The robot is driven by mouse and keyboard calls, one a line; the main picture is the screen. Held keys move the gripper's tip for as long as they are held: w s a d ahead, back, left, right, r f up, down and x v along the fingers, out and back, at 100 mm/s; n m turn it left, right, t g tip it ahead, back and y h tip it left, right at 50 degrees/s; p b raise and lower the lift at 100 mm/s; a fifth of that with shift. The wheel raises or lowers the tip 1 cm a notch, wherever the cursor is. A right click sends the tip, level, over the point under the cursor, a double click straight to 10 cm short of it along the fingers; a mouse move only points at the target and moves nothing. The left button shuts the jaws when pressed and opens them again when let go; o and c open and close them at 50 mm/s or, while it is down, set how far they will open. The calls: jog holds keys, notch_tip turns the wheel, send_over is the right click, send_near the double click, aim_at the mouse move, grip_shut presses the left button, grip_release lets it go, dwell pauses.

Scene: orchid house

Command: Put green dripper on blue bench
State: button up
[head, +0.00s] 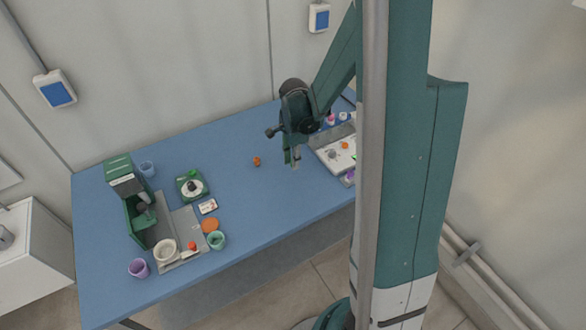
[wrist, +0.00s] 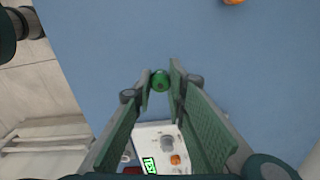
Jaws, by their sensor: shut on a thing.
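My gripper (head: 292,160) points down over the right part of the blue bench (head: 238,204). In the wrist view, its fingertips (wrist: 161,82) are shut on the green dripper (wrist: 160,79), a small rounded dark-green thing. The bare blue bench (wrist: 105,55) shows behind and around it. In the head view the dripper is too small to make out at the fingertips. I cannot tell exactly how high it is above the bench surface.
An orange item (head: 256,161) lies left of my gripper. At the left are a green machine (head: 121,170), a green scale (head: 181,186), several cups and a grey tray (head: 189,221). The bench middle is clear.

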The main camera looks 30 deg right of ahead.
jog(key=shift+f, duration=0.15)
jog(key=shift+f, duration=2)
jog(key=shift+f+b, duration=0.15)
jog(key=shift+b, duration=0.25)
jog(key=o, duration=0.7)
jog(key=shift+s+r+p, duration=0.1)
jog(key=shift+r+p, duration=0.75)
jog(key=shift+r, duration=5.35)
